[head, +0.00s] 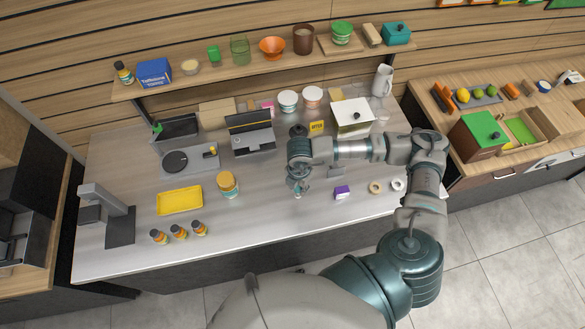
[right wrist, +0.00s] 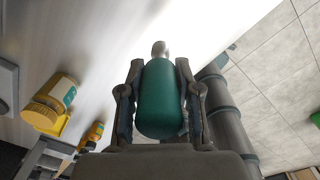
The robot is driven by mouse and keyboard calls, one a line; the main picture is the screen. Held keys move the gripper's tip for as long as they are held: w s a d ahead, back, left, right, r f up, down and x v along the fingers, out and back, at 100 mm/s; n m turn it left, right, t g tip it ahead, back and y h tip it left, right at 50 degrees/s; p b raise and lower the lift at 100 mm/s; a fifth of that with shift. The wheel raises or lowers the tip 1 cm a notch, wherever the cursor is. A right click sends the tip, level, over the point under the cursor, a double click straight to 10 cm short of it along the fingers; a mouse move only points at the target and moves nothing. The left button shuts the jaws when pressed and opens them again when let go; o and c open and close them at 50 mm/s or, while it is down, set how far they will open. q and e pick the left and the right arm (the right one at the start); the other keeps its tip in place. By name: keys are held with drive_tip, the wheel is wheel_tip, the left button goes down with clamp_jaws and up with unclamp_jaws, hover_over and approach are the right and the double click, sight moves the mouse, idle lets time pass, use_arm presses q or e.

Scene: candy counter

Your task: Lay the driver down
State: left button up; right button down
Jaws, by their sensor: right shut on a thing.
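The driver (right wrist: 160,100) has a rounded teal handle and a small pale tip at its far end in the right wrist view. My right gripper (right wrist: 158,85) is shut on the handle, with one finger on each side. In the head view my right gripper (head: 298,188) hangs over the front middle of the steel counter (head: 270,208), right of the orange-lidded jar (head: 228,184). The driver is mostly hidden by the gripper there, and I cannot tell whether it touches the counter. My left gripper is not in view.
A purple box (head: 342,192), a tan ring (head: 375,187) and a white ring (head: 397,184) lie to the right of the gripper. A yellow tray (head: 180,200) and several small bottles (head: 178,232) are to the left. The front middle of the counter is bare.

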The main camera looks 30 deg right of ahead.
sight(297, 195)
drive_tip(key=shift+s+a, duration=0.1)
drive_tip(key=shift+a, duration=0.15)
drive_tip(key=shift+d+f+b, duration=0.1)
drive_tip(key=shift+d+b, duration=0.2)
drive_tip(key=shift+d, duration=0.05)
drive_tip(key=shift+d+f, duration=0.2)
drive_tip(key=shift+f, duration=0.1)
drive_tip(key=shift+d+f+b, duration=0.15)
drive_tip(key=shift+f+b, duration=0.8)
drive_tip(key=shift+b, duration=0.1)
drive_tip(key=f+b, duration=0.2)
drive_tip(key=shift+a+f+b, duration=0.3)
drive_tip(key=shift+a+f, duration=0.05)
drive_tip(key=shift+a, duration=0.05)
drive_tip(key=shift+a+f, duration=0.15)
drive_tip(key=shift+f, duration=0.1)
drive_tip(key=shift+b, duration=0.3)
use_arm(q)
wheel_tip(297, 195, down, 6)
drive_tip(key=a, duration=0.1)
